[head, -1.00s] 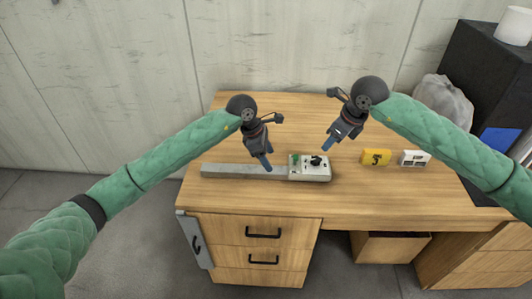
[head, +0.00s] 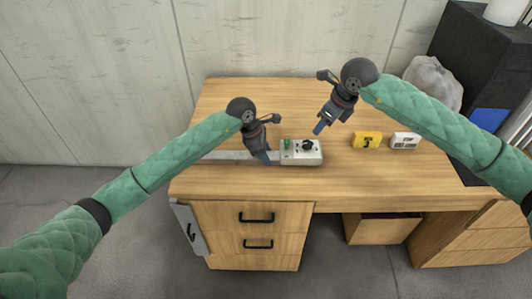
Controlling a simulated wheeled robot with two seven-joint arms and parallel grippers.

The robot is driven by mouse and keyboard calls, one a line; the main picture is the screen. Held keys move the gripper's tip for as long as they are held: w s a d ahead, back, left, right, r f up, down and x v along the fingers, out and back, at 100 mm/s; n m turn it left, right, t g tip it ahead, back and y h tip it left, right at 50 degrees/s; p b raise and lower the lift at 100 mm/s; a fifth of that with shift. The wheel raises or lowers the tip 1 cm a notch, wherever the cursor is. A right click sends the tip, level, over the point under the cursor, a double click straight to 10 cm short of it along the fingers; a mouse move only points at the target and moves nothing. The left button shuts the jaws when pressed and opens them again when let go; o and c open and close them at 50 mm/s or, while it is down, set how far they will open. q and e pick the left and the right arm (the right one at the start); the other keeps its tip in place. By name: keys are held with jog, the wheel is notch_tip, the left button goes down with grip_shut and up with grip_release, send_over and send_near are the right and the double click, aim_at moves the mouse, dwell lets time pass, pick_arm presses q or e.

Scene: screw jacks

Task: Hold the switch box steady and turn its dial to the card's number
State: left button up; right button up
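The switch box (head: 300,159) is a pale block on the desk with a black dial (head: 308,146) and a green part (head: 287,144) on top. The yellow card (head: 361,140) stands to its right with a dark number too small to read surely. My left gripper (head: 268,159) points down beside the box's left end, very close to it; contact cannot be told. My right gripper (head: 318,128) is above and behind the box, slightly right of the dial and apart from it. Both show blue fingertips, but their opening is unclear.
A long grey bar (head: 227,155) lies left of the box, partly hidden by my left arm. A white card with dark print (head: 405,141) stands right of the yellow one. A black cabinet (head: 475,65) and a pale bag (head: 434,80) are at the right. The desk front (head: 345,185) is clear.

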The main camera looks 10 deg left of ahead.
pick_arm(q)
grip_shut()
pick_arm(e)
jog(key=o, duration=0.3)
jog(key=shift+o, duration=0.3)
jog(key=shift+w+r, duration=0.1)
jog(key=shift+r, duration=0.2)
notch_tip(320, 180, up, 4)
send_over(308, 143)
jog(key=w+a+r+n, duration=0.1)
jog(key=a+r+n, duration=0.1)
jog(key=a, duration=0.1)
jog(key=d+f+n+h, duration=0.1)
jog(key=f+n, duration=0.3)
jog(key=f, duration=0.1)
jog(key=d+f+n+g+h, duration=0.1)
jog(key=f+n, duration=0.3)
jog(key=f, duration=0.1)
jog(key=s+d+f+n+g+h, duration=0.1)
jog(key=f+n, duration=0.3)
jog(key=f, duration=0.1)
jog(key=shift+f, duration=0.4)
